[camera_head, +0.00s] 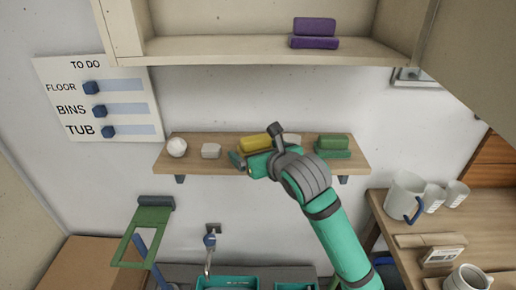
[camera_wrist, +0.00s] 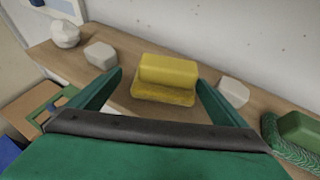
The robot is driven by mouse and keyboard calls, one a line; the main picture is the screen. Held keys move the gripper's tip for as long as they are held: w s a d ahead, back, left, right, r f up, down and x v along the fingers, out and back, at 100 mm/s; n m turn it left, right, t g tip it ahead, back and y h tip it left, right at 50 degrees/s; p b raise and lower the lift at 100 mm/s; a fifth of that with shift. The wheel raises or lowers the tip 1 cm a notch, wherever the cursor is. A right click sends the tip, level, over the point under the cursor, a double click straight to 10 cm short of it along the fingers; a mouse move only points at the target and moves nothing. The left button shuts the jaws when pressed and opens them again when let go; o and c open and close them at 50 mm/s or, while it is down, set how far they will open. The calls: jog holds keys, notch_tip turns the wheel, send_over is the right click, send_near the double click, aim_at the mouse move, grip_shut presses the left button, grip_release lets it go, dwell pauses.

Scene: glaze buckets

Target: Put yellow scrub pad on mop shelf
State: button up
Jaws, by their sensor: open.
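The yellow scrub pad (camera_head: 254,143) lies on the wooden wall shelf (camera_head: 205,164), among white and green items. In the wrist view the yellow scrub pad (camera_wrist: 166,80) is a block on a flatter yellow base, between and just beyond the two fingertips. My gripper (camera_wrist: 160,85) is open, with one finger on each side of the pad and no visible contact. In the head view my gripper (camera_head: 256,155) is at the shelf's front, partly covering the pad's lower edge. I cannot tell which shelf is the mop shelf.
A green pad (camera_head: 333,146) is on the right. Purple pads (camera_head: 314,33) stand on the upper shelf (camera_head: 190,50), which has free room at left. A to-do board (camera_head: 98,97) hangs left.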

jog(key=v, duration=1)
jog(key=shift+w+d, duration=0.2)
jog(key=shift+w, duration=0.05)
jog(key=shift+w, duration=0.1)
